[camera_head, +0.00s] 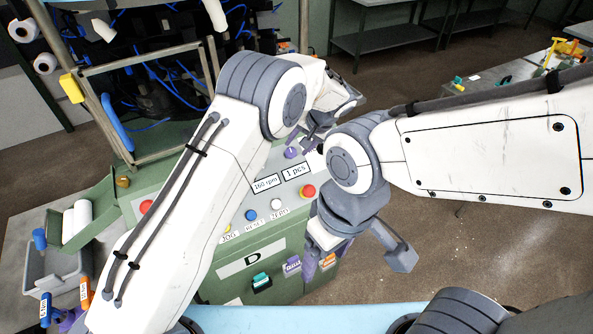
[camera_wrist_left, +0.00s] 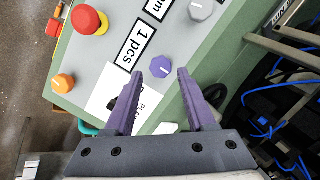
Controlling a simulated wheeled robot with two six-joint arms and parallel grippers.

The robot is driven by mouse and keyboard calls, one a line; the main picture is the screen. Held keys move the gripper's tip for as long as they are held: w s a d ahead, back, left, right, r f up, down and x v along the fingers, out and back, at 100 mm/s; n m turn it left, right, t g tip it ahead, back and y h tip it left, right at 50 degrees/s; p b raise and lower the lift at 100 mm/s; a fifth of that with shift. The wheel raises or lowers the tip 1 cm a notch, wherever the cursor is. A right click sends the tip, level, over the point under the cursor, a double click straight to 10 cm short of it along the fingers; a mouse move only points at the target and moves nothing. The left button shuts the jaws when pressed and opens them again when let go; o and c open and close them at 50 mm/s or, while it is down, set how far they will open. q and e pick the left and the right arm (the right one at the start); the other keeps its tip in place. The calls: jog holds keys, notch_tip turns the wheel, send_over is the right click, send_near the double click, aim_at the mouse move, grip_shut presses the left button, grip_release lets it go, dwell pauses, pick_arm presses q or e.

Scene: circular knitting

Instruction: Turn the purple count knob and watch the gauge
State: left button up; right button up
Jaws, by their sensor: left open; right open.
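The purple count knob (camera_head: 291,153) is on the sloped top of the green control cabinet. In the left wrist view the knob (camera_wrist_left: 162,67) shows between the tips of my left gripper (camera_wrist_left: 161,74), whose purple fingers are apart; contact cannot be told. In the head view my left gripper (camera_head: 314,139) is close to the knob, partly hidden by my arm. A readout reading "1 pcs" (camera_head: 296,171) sits just below the knob and shows in the left wrist view (camera_wrist_left: 135,43). My right gripper (camera_head: 325,258) is open and low in front of the cabinet, partly hidden.
A "160 rpm" readout (camera_head: 266,184), a red button (camera_head: 307,191), a white button (camera_head: 276,204) and a blue button (camera_head: 251,215) share the panel. Coloured handles (camera_head: 262,281) are on the cabinet front. A grey bin (camera_head: 40,282) stands left. Open floor lies right.

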pick_arm(q)
jog(key=shift+o, duration=0.7)
jog(key=shift+r, duration=0.1)
jog(key=p+v, duration=0.2)
jog(key=v, duration=0.3)
jog(key=shift+s+d+r, duration=0.15)
jog(key=shift+d+r, duration=0.05)
jog(key=shift+r, duration=0.1)
jog(key=shift+s, duration=0.1)
jog(key=s+a+f+m+g+h+b, duration=0.1)
jog(key=s+b, duration=0.3)
jog(key=s, duration=0.8)
jog(key=s+a+f+m+g+h+b, duration=0.1)
jog(key=s+a+b, duration=0.3)
jog(key=s, duration=0.9)
jog(key=s+a+f+m+g+h+b, duration=0.1)
jog(key=s+b, duration=0.4)
jog(key=s, duration=0.7)
jog(key=shift+s+a+f+g+h, duration=0.35)
jog(key=shift+a+f+h, duration=0.2)
jog(key=shift+a+h, duration=0.6)
